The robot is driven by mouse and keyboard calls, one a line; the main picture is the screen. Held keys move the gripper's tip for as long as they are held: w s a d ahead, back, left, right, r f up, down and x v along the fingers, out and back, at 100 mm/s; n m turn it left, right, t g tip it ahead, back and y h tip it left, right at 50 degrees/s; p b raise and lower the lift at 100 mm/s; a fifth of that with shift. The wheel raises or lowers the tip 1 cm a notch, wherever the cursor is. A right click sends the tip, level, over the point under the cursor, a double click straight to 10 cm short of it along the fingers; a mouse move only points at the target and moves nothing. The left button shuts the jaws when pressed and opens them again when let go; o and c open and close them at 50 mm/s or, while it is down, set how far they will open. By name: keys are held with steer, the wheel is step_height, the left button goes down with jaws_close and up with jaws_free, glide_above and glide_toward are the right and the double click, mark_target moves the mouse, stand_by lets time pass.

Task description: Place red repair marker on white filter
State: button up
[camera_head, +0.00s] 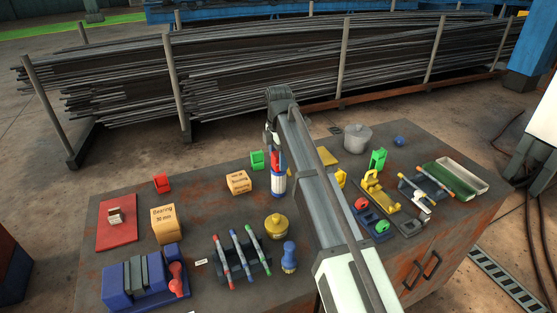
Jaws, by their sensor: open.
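A white filter (278,186) with blue bands stands upright near the middle of the table. A small red piece (276,160) shows at its top, just below my gripper; I cannot tell whether it is a separate marker or part of the filter. My gripper (270,142) is open above and slightly left of the filter, its fingers small and partly hidden by my arm. A red-ended marker (222,259) lies tilted at the left of a dark rack, beside a blue one (239,252) and a green one (257,246).
A yellow pot (276,227) and a blue-handled brush (289,258) stand in front of the filter. Bearing boxes (164,224), a red mat (117,235) and a blue vise (133,283) are left. A green tray (445,179) and a grey can (357,138) are right.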

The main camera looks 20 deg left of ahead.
step_height(320, 180, up, 11)
steer(key=shift+f, duration=0.1)
stand_by(0.3)
